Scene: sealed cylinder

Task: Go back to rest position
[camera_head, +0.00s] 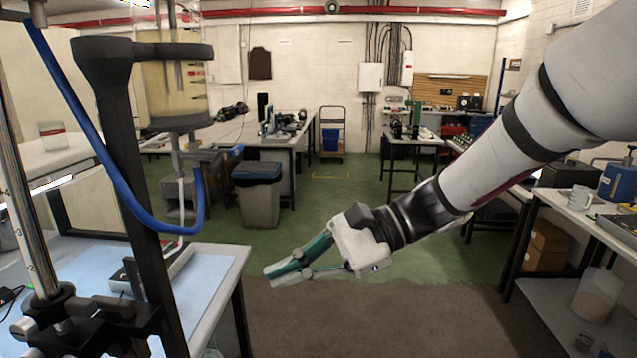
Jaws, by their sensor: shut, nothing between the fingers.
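My gripper (271,275) hangs in the open middle of the room, pointing left and slightly down. Its fingers are together with nothing between them. My arm reaches in from the upper right. The sealed cylinder (172,92), clear with a yellowish liquid, is held upright by a dark stand at the upper left. A blue hose (100,150) loops down from the stand and back up below the cylinder. My gripper is apart from the cylinder and the hose, to their right and lower.
A table (228,258) with a pale blue top lies just left of my gripper. A grey bin (259,200) stands behind it. A shelf bench at right holds a white mug (580,197) and a blue container (618,182). The floor between them is free.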

